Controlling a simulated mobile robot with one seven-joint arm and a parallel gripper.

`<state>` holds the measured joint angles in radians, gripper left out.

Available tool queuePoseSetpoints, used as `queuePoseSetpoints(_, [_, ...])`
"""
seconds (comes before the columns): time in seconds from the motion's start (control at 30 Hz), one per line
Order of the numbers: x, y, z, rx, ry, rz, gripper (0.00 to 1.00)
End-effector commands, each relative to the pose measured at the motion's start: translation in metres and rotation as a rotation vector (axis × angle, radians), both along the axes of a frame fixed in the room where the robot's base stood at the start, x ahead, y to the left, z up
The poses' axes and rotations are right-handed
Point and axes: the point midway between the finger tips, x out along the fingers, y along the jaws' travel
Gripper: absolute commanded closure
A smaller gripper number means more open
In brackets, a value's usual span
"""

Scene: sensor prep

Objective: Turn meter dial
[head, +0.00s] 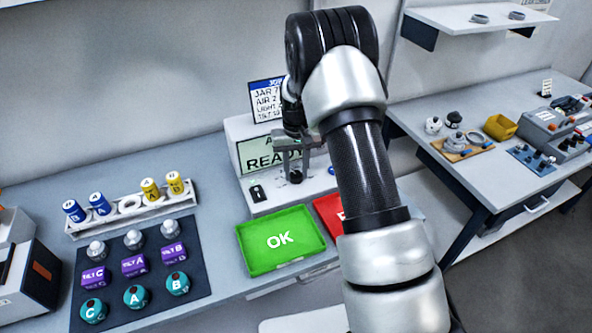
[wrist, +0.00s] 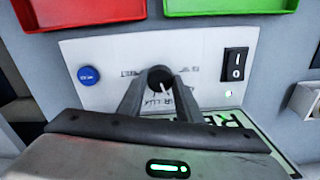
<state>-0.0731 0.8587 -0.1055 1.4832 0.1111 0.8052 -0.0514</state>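The meter (head: 240,127) is a white box on the bench with a lit screen (head: 262,155) reading READY. Its dark round dial (head: 295,177) is on the sloped front panel; it also shows in the wrist view (wrist: 160,76), with a white pointer line and small printed marks around it. My gripper (head: 294,168) points down at the dial. In the wrist view its two fingers (wrist: 159,92) are spread, one on each side of the dial. Whether they touch it is hard to tell. The marks are partly hidden by the fingers.
A black rocker switch (wrist: 235,64) and a blue button (wrist: 89,75) flank the dial. A green OK tray (head: 280,262) and a red tray (head: 328,208) lie in front. A dark mat (head: 197,282) with several parts and a jar rack (head: 80,232) are left.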

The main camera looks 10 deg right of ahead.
Motion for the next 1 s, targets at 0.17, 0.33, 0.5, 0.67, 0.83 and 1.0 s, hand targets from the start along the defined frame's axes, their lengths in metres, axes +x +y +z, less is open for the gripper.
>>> queuePoseSetpoints(0.17, [0.0001,0.0001,0.0,0.0,0.0,0.01,0.91])
queuePoseSetpoints(0.33, [0.0001,-0.0006,-0.0007,0.0,0.0,0.058,0.91])
queuePoseSetpoints(0.5, [0.0002,-0.0004,-0.0013,0.0,0.0,0.161,0.91])
queuePoseSetpoints(0.67, [0.0002,-0.0006,-0.0011,0.001,0.0,0.297,0.91])
queuePoseSetpoints(0.83, [0.0003,-0.0004,-0.0008,0.0,-0.001,0.459,0.91])
queuePoseSetpoints(1.0, [0.0003,-0.0006,-0.0004,0.0,-0.001,0.621,0.91])
